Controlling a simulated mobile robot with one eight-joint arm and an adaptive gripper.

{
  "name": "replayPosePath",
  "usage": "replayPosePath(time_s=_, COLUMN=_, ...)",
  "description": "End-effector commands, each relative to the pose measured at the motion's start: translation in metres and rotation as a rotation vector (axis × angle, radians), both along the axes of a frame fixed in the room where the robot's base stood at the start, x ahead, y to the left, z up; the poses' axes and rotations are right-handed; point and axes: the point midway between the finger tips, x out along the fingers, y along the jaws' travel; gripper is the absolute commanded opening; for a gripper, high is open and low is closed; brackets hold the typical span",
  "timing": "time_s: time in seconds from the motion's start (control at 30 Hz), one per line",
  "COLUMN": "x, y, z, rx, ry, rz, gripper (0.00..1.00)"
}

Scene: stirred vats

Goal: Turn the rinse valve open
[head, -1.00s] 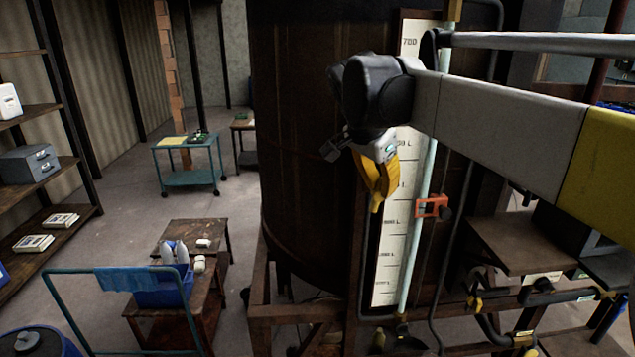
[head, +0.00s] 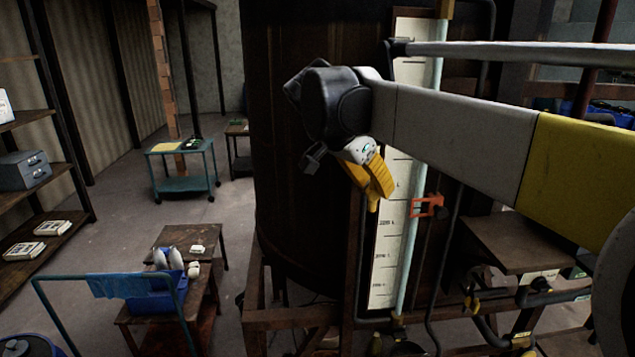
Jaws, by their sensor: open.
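My gripper (head: 376,194) hangs from my arm in the upper middle of the head view, its yellow fingers pointing down. It is open and nothing shows between the fingers. It is in front of the dark vat (head: 300,150) and overlaps the left edge of the white level scale. More pipework with yellow parts (head: 472,304) shows at the lower right. I cannot tell which of these is the rinse valve. My gripper is well above all of them in the picture and apart from them.
An orange clamp (head: 427,206) sits on the sight tube (head: 417,240).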

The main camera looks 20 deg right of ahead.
Motion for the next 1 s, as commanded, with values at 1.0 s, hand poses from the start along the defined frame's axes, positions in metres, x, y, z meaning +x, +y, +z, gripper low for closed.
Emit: replayPosePath(time_s=1.0, x=-0.021, y=0.069, z=0.094, rx=0.0, ry=0.0, rz=0.0, gripper=0.38)
